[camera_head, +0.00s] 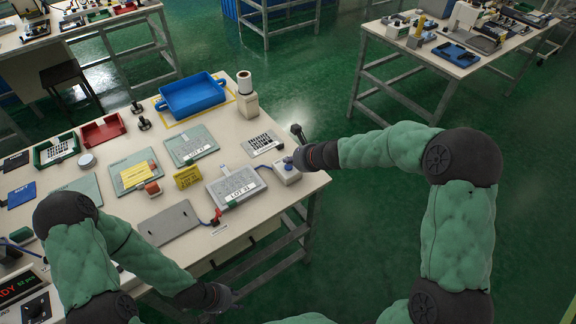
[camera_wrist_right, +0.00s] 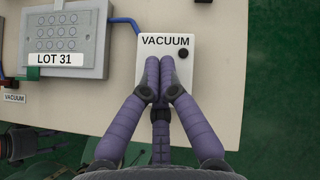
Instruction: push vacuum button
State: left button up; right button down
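The vacuum box (camera_wrist_right: 150,45) is a small white box on the table, with the word VACUUM and a black knob (camera_wrist_right: 184,53) at its upper right. It also shows in the head view (camera_head: 287,178), near the table's right edge. My right gripper (camera_wrist_right: 160,62) is over the box, its purple fingers together with nothing visible between them. The fingers cover the middle of the box; no button shows there and I cannot tell whether they touch it. My left gripper (camera_head: 232,302) is low in the head view, beyond the table's front edge; its finger opening is unclear.
A grey LOT 31 fixture (camera_head: 236,187) stands left of the vacuum box, with a blue hose (camera_wrist_right: 127,20) running to the box. A red clamp or valve (camera_head: 217,216) is at its corner. A printed card (camera_head: 263,143) and a white roll holder (camera_head: 246,100) lie farther back.

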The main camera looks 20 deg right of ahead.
aim_at(290, 167)
jog(key=shift+f, duration=0.15)
dwell(0.5)
jog(key=shift+f+b, duration=0.3)
jog(key=shift+b, duration=0.2)
jog(key=shift+r+p, duration=0.45)
jog(key=shift+r, duration=0.1)
notch_tip(290, 167, up, 6)
jog(key=p, duration=0.5)
jog(key=shift+p, duration=0.4)
